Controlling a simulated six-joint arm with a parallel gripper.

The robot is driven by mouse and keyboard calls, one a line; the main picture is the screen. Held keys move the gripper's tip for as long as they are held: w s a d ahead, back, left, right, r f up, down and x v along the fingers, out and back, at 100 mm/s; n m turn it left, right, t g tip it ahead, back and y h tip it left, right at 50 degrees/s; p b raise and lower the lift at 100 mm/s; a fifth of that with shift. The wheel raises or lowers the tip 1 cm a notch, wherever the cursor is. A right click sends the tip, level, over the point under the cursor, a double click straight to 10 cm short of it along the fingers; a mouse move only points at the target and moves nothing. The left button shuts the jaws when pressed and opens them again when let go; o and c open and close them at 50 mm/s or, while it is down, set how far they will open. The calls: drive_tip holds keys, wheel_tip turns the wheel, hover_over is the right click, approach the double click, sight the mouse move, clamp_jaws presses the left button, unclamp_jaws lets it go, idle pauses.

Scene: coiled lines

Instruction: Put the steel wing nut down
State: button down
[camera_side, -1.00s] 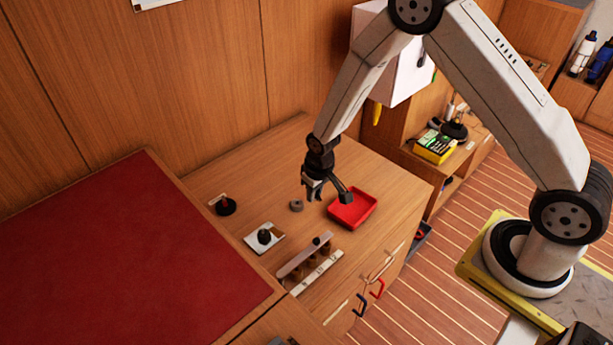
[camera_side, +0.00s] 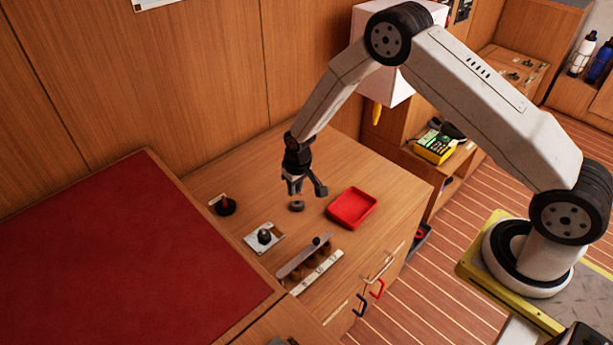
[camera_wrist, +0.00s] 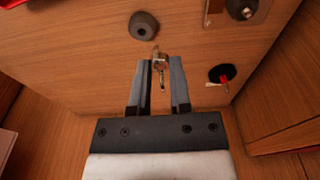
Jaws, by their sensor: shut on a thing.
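The steel wing nut (camera_wrist: 160,62) is a small shiny metal piece between my fingertips in the wrist view. My gripper (camera_wrist: 160,70) is shut on it. In the side view my gripper (camera_side: 294,192) points down above the wooden counter, close to a dark grey ring (camera_side: 297,207). The wing nut is too small to make out clearly there. In the wrist view the grey ring (camera_wrist: 143,25) lies just beyond the fingertips, apart from the wing nut.
A red tray (camera_side: 334,211) sits right of my gripper. A white plate with a dark knob (camera_side: 264,237), a black round base with a red part (camera_side: 226,206) and a rack with several pieces (camera_side: 304,257) stand to the left and front. Bare counter lies between them.

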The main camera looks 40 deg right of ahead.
hover_over(279, 204)
drive_tip(key=shift+s+f, duration=0.2)
drive_tip(key=shift+f, duration=1.4)
drive_tip(key=shift+s+f, duration=0.15)
drive_tip(key=shift+f, duration=1.45)
drive_tip(key=shift+w+f, duration=0.2)
drive_tip(key=shift+f, duration=1.55)
drive_tip(key=shift+f, duration=0.15)
drive_tip(key=c, duration=0.6)
unclamp_jaws()
drive_tip(key=shift+o, duration=0.2)
